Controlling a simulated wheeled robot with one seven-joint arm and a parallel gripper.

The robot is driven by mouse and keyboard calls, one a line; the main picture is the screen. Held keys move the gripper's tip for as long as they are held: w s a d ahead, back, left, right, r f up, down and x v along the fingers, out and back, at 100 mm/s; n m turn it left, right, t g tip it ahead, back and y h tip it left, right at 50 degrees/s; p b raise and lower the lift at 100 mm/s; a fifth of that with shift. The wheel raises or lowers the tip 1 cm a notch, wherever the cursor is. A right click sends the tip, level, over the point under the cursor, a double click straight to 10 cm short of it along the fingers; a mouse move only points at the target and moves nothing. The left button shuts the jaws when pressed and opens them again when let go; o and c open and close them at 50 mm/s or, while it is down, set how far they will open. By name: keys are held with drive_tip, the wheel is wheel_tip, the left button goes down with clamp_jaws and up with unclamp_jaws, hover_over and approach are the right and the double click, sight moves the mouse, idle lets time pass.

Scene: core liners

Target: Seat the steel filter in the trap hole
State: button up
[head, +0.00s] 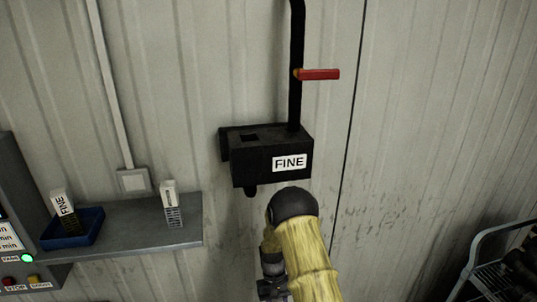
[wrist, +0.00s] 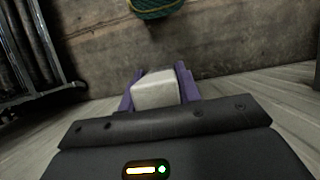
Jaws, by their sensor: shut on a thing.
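The trap is a black box (head: 268,152) on the wall, marked FINE, with a dark square hole (head: 249,137) in its top. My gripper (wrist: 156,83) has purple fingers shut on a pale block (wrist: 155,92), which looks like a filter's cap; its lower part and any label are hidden. In the head view my arm is below and in front of the trap, and I cannot make out the held block. A filter with white cap and grey mesh (head: 173,211) stands upright on the shelf. Another, marked FINE with dark mesh (head: 66,214), leans in a blue tray.
The blue tray (head: 87,236) sits on the grey wall shelf (head: 150,238), left of the trap. A black pipe with a red handle (head: 318,74) rises from the trap's right side. A control panel (head: 12,225) is far left; a metal rack (head: 490,262) is lower right.

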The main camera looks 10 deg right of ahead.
wheel_tip(320, 180, down, 5)
drive_tip(key=b, duration=0.5)
drive_tip(key=shift+r, duration=0.15)
